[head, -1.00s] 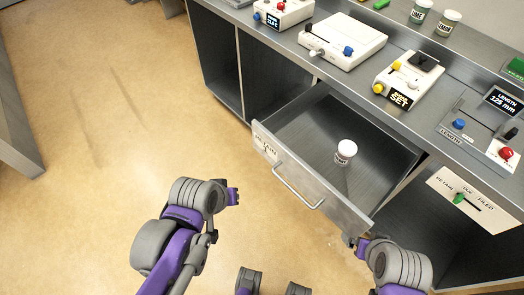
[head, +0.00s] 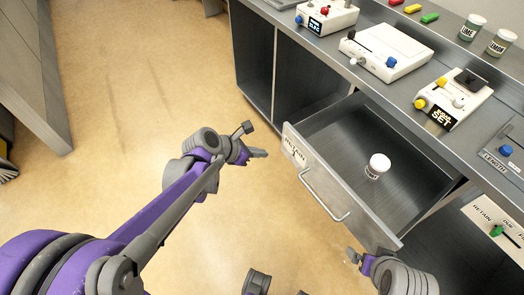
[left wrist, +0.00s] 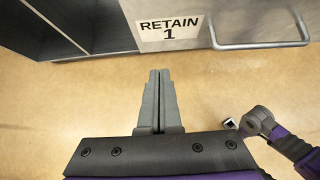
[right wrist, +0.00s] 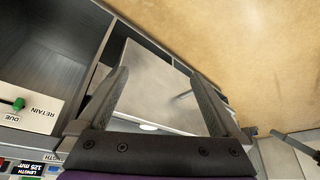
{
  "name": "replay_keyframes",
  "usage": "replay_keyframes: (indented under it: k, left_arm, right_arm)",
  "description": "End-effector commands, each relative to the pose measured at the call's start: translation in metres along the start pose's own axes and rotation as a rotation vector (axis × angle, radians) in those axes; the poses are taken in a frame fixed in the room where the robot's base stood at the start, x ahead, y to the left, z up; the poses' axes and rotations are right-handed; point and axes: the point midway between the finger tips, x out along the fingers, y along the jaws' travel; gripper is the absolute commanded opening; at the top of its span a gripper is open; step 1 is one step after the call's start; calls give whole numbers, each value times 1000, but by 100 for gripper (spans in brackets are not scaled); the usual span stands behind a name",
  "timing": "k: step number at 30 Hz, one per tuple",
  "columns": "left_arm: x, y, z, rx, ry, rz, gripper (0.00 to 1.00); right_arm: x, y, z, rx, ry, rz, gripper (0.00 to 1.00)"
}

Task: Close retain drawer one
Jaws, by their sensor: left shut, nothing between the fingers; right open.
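The retain drawer (head: 370,221) stands pulled out from the steel counter, with a white-capped jar (head: 377,166) upright inside it. Its front carries a bar handle (head: 324,196) and a label reading RETAIN 1 (left wrist: 169,29). My left gripper (head: 262,154) is shut and empty, just left of the drawer front, apart from it. In the left wrist view its closed fingers (left wrist: 159,75) point at the floor-side edge below the label. My right gripper (head: 357,258) is low by the drawer's near right corner. In the right wrist view its fingers (right wrist: 168,95) are spread, with the drawer (right wrist: 150,85) beyond them.
The counter top holds a white balance-like device (head: 385,50), a yellow-knobbed device (head: 454,98) and jars labelled LIME (head: 472,27) and LINEN (head: 501,42). A RETAIN/DUE panel with a green slider (head: 497,231) is at the right. Open floor (head: 120,120) lies left of the drawer.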

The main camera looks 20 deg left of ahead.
Motion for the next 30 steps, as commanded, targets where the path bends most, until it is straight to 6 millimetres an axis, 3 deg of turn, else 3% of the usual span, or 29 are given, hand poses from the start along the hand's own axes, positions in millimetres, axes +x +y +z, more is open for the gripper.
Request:
replay_keyframes:
  k: [6,10,12,19,30]
  left_arm:
    - [51,-1,-1,5,1,-4,0]
    - [77,-1,-1,5,2,-3,0]
    - [84,-1,9,6,0,-2,0]
    - [99,-1,26,4,1,-1,0]
    - [102,0,28,4,1,0,0]
  right_arm:
    - [9,0,5,0,-3,0,100]
    - [12,0,7,0,-4,0,100]
    - [11,0,6,0,-4,0,100]
    - [10,0,6,0,-3,0,100]
    - [10,0,6,0,-3,0,100]
